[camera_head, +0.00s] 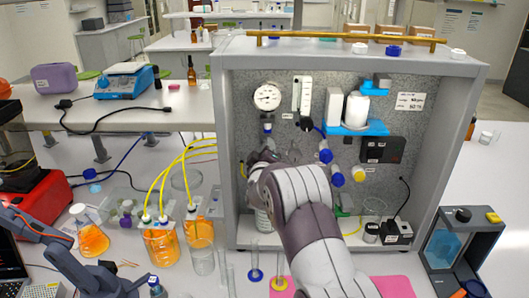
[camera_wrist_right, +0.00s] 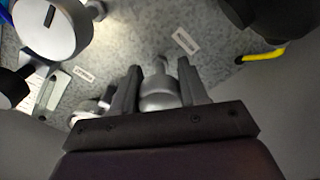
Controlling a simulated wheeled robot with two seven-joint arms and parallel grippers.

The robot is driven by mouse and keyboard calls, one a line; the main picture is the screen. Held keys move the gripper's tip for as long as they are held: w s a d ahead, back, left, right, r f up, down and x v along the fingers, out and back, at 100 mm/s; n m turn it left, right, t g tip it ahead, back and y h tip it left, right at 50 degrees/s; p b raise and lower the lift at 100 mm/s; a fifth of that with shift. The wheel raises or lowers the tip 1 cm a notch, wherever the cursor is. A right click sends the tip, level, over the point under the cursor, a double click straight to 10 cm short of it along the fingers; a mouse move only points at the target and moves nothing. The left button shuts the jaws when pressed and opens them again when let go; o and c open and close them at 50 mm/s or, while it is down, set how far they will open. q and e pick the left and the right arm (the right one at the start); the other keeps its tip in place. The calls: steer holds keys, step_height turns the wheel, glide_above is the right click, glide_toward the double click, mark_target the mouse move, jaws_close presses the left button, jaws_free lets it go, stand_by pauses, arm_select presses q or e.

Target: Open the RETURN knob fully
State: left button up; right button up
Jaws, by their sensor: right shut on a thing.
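My right arm reaches into the grey rig cabinet (camera_head: 228,150) from the front. My right gripper (camera_head: 262,158) is at the left part of the speckled back panel, mostly hidden by my own wrist. In the right wrist view its two dark fingers (camera_wrist_right: 161,88) stand on either side of a silvery rounded knob (camera_wrist_right: 158,92) and are shut on it. This looks like the RETURN knob, but the small labels near it are too blurred to read. The knob is hidden in the head view. My left gripper does not show.
A pressure gauge (camera_head: 268,97) and a white flow meter (camera_head: 302,95) are above the gripper. Blue and yellow fittings (camera_head: 338,179) are to its right. Orange-filled bottles (camera_head: 162,245) with yellow tubes stand left of the cabinet. Glass cylinders (camera_head: 254,262) stand in front.

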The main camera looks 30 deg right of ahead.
steer(key=n, duration=0.4)
steer(key=shift+f+n, duration=0.2)
steer(key=shift+n, duration=0.1)
steer(key=n+p, duration=0.1)
steer(key=n, duration=0.2)
steer(key=shift+a+n, duration=0.1)
steer(key=shift+n, duration=0.3)
steer(key=n+p, duration=0.1)
steer(key=n, duration=0.3)
steer(key=shift+n+p, duration=0.4)
steer(key=shift+n, duration=1.7)
steer(key=o, duration=1)
steer(key=shift+s, duration=0.1)
steer(key=shift+o, duration=0.2)
steer(key=shift+r, duration=0.2)
